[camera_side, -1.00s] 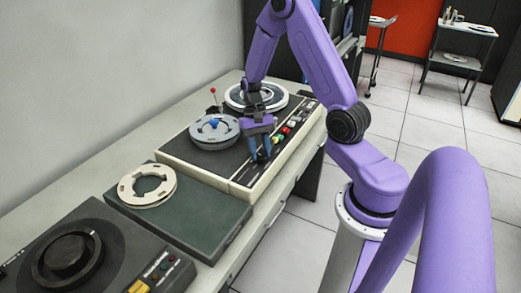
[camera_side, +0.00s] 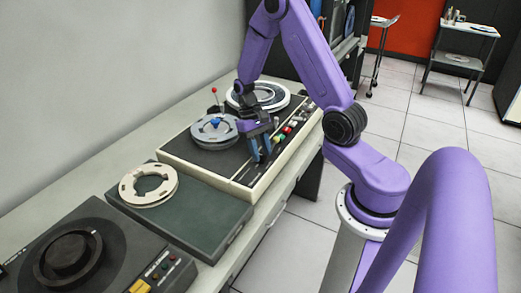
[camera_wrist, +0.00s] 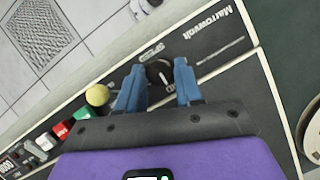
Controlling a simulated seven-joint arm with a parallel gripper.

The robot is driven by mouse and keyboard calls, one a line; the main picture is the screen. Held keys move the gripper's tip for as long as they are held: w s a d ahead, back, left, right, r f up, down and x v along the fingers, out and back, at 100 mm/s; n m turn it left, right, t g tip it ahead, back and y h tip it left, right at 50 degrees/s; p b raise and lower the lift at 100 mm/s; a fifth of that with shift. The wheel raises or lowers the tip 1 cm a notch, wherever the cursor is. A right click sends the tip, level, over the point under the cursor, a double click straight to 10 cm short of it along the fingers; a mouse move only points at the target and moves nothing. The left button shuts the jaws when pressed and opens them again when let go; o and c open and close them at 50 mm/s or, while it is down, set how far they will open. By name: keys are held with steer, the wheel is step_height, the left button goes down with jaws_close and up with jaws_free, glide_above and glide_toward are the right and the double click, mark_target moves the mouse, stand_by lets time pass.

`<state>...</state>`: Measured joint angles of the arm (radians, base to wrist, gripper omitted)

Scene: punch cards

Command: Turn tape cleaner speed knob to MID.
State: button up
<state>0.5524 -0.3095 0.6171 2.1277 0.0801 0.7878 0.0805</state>
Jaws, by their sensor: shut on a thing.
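The tape cleaner (camera_side: 220,167) is a cream case with a dark top on the bench. Its speed knob (camera_wrist: 160,72) is small, round and black with a white pointer line, beside the printed word SPEED in the wrist view. My gripper (camera_wrist: 159,82) has its two blue fingers on either side of the knob, shut on it. In the side view my gripper (camera_side: 261,151) points down at the front control strip and its fingers hide the knob. The MID mark cannot be made out.
A yellow round button (camera_wrist: 97,95) sits close beside one finger, with red and green buttons further along the strip. A grey reel (camera_side: 210,138) with a blue hub and a white reel (camera_side: 270,92) lie on top. A red-tipped lever (camera_side: 214,91) stands behind.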

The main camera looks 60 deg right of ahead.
steer(key=o, duration=1)
steer(key=shift+o, duration=0.2)
steer(key=shift+r, duration=0.1)
steer(key=v, duration=1.7)
steer(key=shift+r, duration=0.15)
steer(key=shift+a, duration=0.1)
